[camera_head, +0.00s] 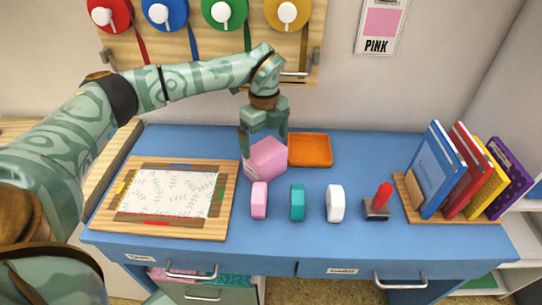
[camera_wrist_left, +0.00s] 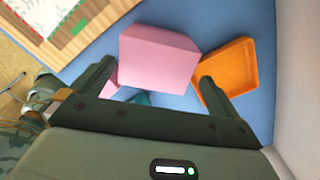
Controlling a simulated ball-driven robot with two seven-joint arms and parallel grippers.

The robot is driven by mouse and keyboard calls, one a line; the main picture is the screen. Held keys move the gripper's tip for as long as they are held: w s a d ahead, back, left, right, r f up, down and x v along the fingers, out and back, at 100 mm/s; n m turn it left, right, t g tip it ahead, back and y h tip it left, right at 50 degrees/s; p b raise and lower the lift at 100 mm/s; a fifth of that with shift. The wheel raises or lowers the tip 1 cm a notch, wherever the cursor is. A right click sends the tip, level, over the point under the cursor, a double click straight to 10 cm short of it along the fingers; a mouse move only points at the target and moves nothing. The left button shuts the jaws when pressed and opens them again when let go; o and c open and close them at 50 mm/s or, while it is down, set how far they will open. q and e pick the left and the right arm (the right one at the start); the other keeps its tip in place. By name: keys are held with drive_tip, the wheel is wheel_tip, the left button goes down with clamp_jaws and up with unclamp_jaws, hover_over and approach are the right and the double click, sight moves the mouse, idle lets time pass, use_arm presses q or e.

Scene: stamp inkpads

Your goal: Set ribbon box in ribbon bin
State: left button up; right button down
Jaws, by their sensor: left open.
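A pink box (camera_head: 265,158), which looks like the ribbon box, sits on the blue table; it also shows in the left wrist view (camera_wrist_left: 157,58). My left gripper (camera_head: 264,143) is open and points down at the box, with a finger toward each side of it. Whether the fingers touch the box I cannot tell. An orange tray (camera_head: 310,162), which seems to be the ribbon bin, lies just right of the box and looks empty; the left wrist view shows it (camera_wrist_left: 228,72) beside one finger. My right gripper is out of view.
A pink roll (camera_head: 259,200), a teal roll (camera_head: 297,202) and a white roll (camera_head: 335,203) stand in front of the box. A red-handled stamp (camera_head: 380,200) and a book rack (camera_head: 412,190) are at right. A framed board (camera_head: 106,222) lies at left.

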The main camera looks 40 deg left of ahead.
sight(265, 159)
use_arm(q)
drive_tip(key=f+b, duration=0.1)
drive_tip(key=f, duration=0.1)
drive_tip(key=f+b, duration=0.1)
drive_tip(key=f, duration=0.1)
drive_tip(key=f+b, duration=0.1)
drive_tip(key=f, duration=0.2)
drive_tip(key=shift+s+d+f, duration=0.1)
drive_tip(key=shift+s, duration=0.15)
drive_tip(key=shift+f, duration=0.1)
drive_tip(key=shift+r, duration=0.2)
drive_tip(key=shift+c, duration=0.7)
drive_tip(key=c, duration=0.8)
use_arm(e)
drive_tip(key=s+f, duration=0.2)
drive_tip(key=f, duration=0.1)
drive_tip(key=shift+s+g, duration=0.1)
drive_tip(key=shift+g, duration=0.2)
